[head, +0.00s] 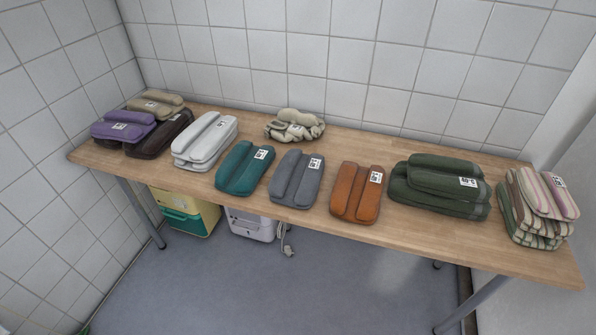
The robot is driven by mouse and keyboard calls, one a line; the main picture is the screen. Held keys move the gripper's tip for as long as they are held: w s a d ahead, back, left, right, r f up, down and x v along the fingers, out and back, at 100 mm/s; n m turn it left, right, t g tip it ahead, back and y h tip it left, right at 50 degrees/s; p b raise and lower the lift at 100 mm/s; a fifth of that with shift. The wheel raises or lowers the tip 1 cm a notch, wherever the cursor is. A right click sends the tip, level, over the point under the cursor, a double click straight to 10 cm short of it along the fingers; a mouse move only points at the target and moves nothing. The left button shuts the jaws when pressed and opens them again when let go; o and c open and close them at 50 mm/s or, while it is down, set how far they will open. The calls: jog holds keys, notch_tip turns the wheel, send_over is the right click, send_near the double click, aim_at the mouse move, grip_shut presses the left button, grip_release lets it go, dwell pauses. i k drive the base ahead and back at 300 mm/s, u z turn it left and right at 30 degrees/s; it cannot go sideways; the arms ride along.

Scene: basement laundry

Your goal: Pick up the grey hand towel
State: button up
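The grey hand towel (297,178) lies folded on the wooden table (335,155), near its front edge at the middle. It has a white tag on its upper right corner. A teal towel (244,168) lies just left of it and an orange towel (356,192) just right, with small gaps between. My gripper does not show in the head view.
Left are white (204,141), dark brown (158,134), purple (124,127) and beige (155,103) towels. A crumpled cream cloth (294,125) lies behind. Right are dark green (438,186) and striped (538,207) stacks. Tiled walls stand behind and left. Boxes (186,212) sit below; the floor (330,275) in front is clear.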

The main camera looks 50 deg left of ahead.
aim_at(296, 180)
jog(key=u, duration=3.45)
jog(key=i, duration=1.95)
jog(key=z, duration=4.05)
